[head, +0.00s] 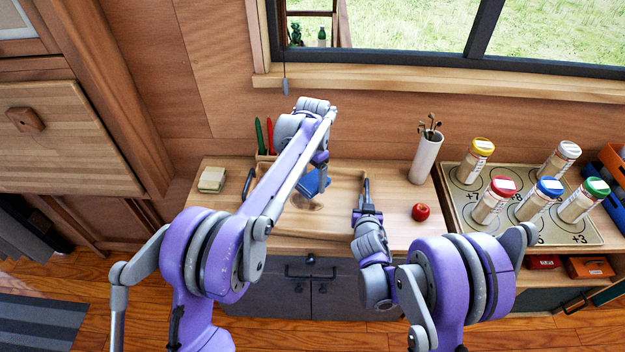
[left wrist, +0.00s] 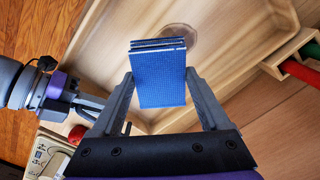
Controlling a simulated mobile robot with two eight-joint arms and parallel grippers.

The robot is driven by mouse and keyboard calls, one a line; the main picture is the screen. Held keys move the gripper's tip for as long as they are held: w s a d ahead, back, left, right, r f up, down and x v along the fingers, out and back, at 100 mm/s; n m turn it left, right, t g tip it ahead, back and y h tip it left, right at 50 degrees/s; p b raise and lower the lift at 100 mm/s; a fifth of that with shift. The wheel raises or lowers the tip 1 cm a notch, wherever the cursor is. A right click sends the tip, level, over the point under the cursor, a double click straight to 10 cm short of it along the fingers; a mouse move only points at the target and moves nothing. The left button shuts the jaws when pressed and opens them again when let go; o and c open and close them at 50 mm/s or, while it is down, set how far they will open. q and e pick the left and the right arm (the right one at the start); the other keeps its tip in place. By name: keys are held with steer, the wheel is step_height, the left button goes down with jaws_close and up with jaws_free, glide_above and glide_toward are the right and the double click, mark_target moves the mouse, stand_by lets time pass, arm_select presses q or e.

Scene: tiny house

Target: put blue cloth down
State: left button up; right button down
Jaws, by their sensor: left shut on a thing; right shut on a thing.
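The folded blue cloth (head: 314,183) is held in my left gripper (head: 319,166), over the wooden tray (head: 344,176) on the counter. In the left wrist view the cloth (left wrist: 162,85) is pinched between the two fingers (left wrist: 160,76), its folded layers facing the tray floor. A brownish round stain (left wrist: 180,36) shows on the tray floor just beyond the cloth. I cannot tell whether the cloth touches the floor. My right gripper (head: 366,196) is shut at the tray's right side, seemingly on its dark handle; the contact is hard to make out.
A sponge-like block (head: 212,180) lies left of the tray. A red apple (head: 420,212) and a white cylinder with utensils (head: 426,156) stand to its right. A rack (head: 468,198) with several capped jars is further right. Green and red items (head: 264,136) stand behind the tray.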

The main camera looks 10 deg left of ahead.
arm_select(q)
steer(key=shift+a, duration=0.1)
stand_by(0.5)
steer(key=s+a+n, duration=0.3)
steer(key=a, duration=0.8)
steer(key=s+a+r+n, duration=0.1)
steer(key=s+a+n, duration=0.2)
steer(key=a, duration=0.8)
steer(key=s+a+n, duration=0.3)
steer(key=s+a, duration=0.1)
steer(key=a, duration=0.7)
step_height(320, 180, down, 5)
steer(key=shift+r, duration=0.1)
steer(key=shift+f, duration=2.35)
steer(key=shift+f, duration=0.1)
steer(key=o, duration=1.3)
